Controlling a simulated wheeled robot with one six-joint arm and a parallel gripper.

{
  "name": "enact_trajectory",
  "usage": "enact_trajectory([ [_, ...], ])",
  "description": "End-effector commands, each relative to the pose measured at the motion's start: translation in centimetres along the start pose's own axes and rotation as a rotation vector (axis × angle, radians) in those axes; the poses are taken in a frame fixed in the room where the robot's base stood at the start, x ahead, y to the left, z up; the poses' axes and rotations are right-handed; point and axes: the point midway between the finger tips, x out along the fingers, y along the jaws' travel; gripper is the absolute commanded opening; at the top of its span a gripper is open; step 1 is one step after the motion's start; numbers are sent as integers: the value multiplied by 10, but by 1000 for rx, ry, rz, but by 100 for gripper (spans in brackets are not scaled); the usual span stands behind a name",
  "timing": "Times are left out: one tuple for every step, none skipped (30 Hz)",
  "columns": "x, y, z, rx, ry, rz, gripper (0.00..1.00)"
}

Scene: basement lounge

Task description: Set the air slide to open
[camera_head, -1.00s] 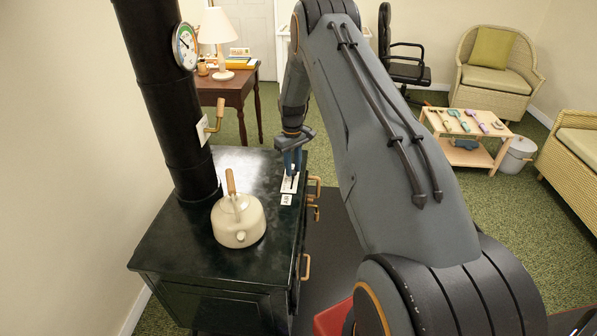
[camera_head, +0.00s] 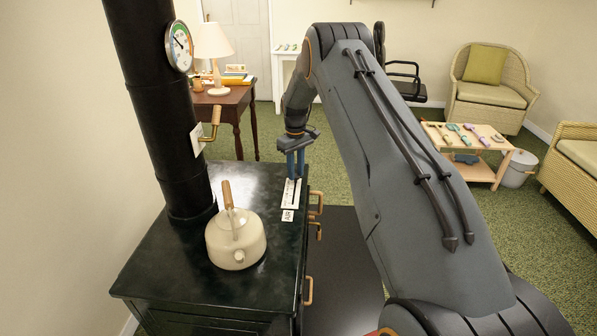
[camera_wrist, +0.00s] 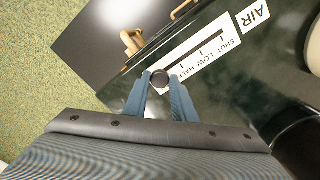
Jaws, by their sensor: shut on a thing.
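The air slide is a white plate (camera_head: 291,194) with a dark slot on the dark green stove top, beside the AIR label (camera_head: 287,215). In the wrist view the plate (camera_wrist: 190,68) reads SHUT, LOW and HALF; the wording past HALF is hidden by my fingers. Its dark round knob (camera_wrist: 159,78) sits at the slot's end beyond HALF, farthest from SHUT. My gripper (camera_head: 294,177) points down over the plate's far end. In the wrist view its two blue fingers (camera_wrist: 160,84) are shut on the knob, one on each side.
A cream kettle (camera_head: 235,240) with a wooden handle stands on the stove top, left of the slide. The black flue pipe (camera_head: 158,120) rises behind it, with a round gauge (camera_head: 180,46). Wooden-handled fittings (camera_head: 315,204) stick out from the stove's right side.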

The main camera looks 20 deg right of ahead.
Motion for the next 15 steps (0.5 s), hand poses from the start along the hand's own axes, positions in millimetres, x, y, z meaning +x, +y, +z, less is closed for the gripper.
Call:
enact_trajectory([
  [-1, 2, -3, 0, 9, 5, 0],
  [-1, 2, -3, 0, 9, 5, 26],
  [-2, 2, -3, 0, 9, 5, 32],
  [-1, 2, -2, 1, 9, 5, 37],
  [-1, 2, -2, 1, 9, 5, 43],
  [-1, 2, -2, 1, 8, 5, 43],
  [-1, 2, -2, 1, 8, 4, 43],
  [-1, 2, -2, 1, 7, 4, 43],
  [-1, 2, -2, 1, 7, 4, 43],
  [-1, 2, -2, 1, 7, 4, 43],
  [-1, 2, -2, 1, 7, 4, 43],
  [-1, 2, -2, 1, 6, 4, 43],
  [-1, 2, -2, 1, 6, 3, 43],
  [-2, 2, -2, 1, 6, 3, 43],
  [-4, 2, -2, 0, 7, 4, 43],
])
